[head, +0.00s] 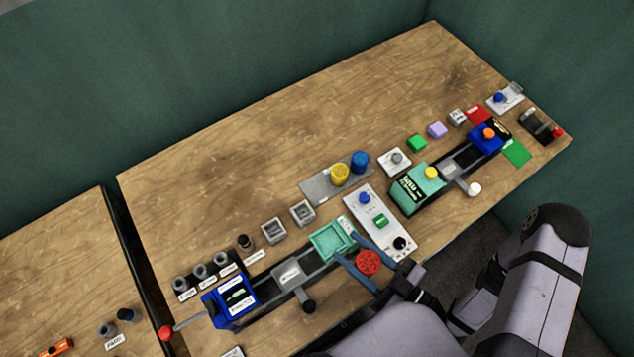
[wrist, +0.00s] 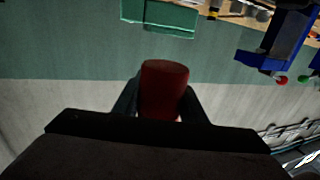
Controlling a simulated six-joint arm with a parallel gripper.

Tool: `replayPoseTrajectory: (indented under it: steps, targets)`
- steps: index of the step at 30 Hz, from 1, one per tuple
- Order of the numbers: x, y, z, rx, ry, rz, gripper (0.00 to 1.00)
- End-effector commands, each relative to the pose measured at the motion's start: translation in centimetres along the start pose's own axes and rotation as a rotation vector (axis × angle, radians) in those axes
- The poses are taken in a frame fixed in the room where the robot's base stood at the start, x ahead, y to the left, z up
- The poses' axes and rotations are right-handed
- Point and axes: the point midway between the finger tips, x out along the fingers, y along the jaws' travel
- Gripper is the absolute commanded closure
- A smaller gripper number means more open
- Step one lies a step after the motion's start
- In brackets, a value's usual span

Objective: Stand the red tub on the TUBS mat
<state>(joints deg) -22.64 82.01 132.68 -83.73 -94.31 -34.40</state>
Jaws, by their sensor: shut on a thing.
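The red tub (head: 368,262) is between the fingers of my gripper (head: 347,248), near the front edge of the table in the head view. In the wrist view the red tub (wrist: 165,88) sits between the two dark fingers, and my gripper (wrist: 162,100) is shut on it. It appears held up above the table. A grey mat (head: 317,192) lies farther back and bears a yellow tub (head: 340,174) and a blue tub (head: 360,162). No lettering on this mat can be read, so I cannot confirm that it is the TUBS mat.
A press with a teal tray (head: 331,240) and blue end (head: 230,302) lies left of my gripper. A second press (head: 455,165) is at right. The table's back left is clear.

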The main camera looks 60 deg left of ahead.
Motion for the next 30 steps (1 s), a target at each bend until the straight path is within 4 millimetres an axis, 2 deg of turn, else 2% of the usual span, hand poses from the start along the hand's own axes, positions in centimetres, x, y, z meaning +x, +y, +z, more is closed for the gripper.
replayPoseTrajectory:
  steps: [18,23,30]
  targets:
    - [7.9,-0.1,-0.1,-0.003,0.001,-0.005,0.85]
    - [8.8,0.0,0.0,-0.002,0.000,-0.001,0.85]
    - [9.0,0.0,0.0,-0.002,0.000,-0.001,0.85]
